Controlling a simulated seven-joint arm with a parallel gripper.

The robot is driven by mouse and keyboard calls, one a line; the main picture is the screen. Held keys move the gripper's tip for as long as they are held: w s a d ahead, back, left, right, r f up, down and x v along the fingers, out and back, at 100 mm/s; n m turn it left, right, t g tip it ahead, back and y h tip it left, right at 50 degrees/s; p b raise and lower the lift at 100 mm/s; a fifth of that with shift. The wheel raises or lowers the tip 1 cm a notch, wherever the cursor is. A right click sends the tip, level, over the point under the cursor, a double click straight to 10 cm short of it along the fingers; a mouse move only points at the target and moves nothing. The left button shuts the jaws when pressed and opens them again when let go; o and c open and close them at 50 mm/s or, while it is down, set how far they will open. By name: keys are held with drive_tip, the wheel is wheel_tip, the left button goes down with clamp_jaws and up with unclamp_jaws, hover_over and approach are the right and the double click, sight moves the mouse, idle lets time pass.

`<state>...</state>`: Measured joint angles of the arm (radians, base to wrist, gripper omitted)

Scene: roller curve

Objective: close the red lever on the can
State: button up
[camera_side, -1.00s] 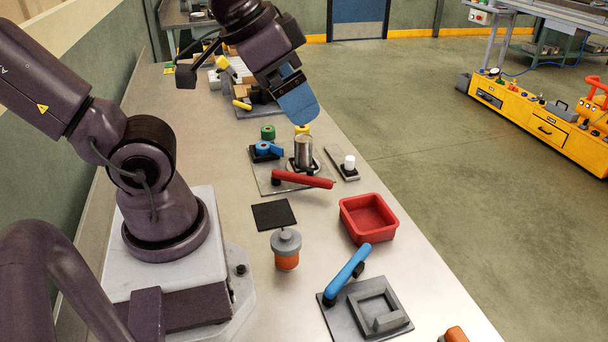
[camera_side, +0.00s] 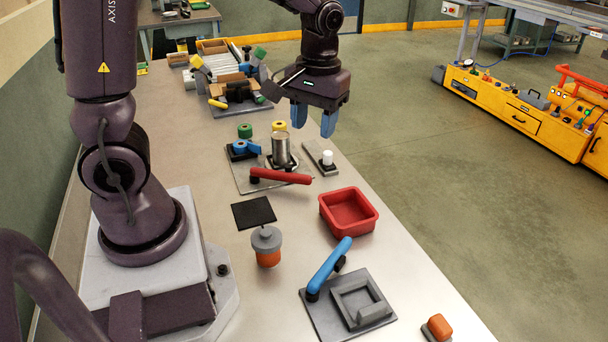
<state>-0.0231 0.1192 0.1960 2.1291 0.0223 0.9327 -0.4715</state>
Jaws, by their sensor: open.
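The red lever (camera_side: 281,176) lies roughly level across the front of a grey plate (camera_side: 246,182), pivoting on a dark post at its left end. The metal can (camera_side: 281,149) stands upright behind the lever on a round base on the same plate. A gap shows between the lever and the can. My gripper (camera_side: 314,122) is open, with two blue fingers pointing down. It is empty and appears above and slightly to the right of the can in the picture, apart from both can and lever.
On the same plate are a blue clamp (camera_side: 246,147) and green (camera_side: 245,131) and yellow (camera_side: 280,126) round pieces nearby. A white peg (camera_side: 327,158) stands on a block at right. A red bin (camera_side: 348,211), orange jar (camera_side: 267,247) and blue lever (camera_side: 328,265) sit in front.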

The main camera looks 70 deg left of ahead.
sight(304, 175)
drive_tip(key=w+a+f+n+g+y, duration=0.15)
drive_tip(key=w+a+f+n, duration=0.35)
drive_tip(key=n, duration=0.6)
drive_tip(key=w+a+f+n+g+y, duration=0.1)
drive_tip(key=w+a+f+n+g, duration=0.1)
drive_tip(key=a+f+n, duration=0.6)
drive_tip(key=s+f, duration=0.1)
drive_tip(key=f, duration=0.2)
drive_tip(key=s+f+n, duration=0.1)
drive_tip(key=f, duration=0.2)
drive_tip(key=s+f+n, duration=0.1)
drive_tip(key=f, duration=0.2)
drive_tip(key=shift+s+a+f, duration=0.15)
drive_tip(key=shift+s+a, duration=0.05)
drive_tip(key=shift+a, duration=0.15)
drive_tip(key=shift+c, duration=0.5)
clamp_jaws()
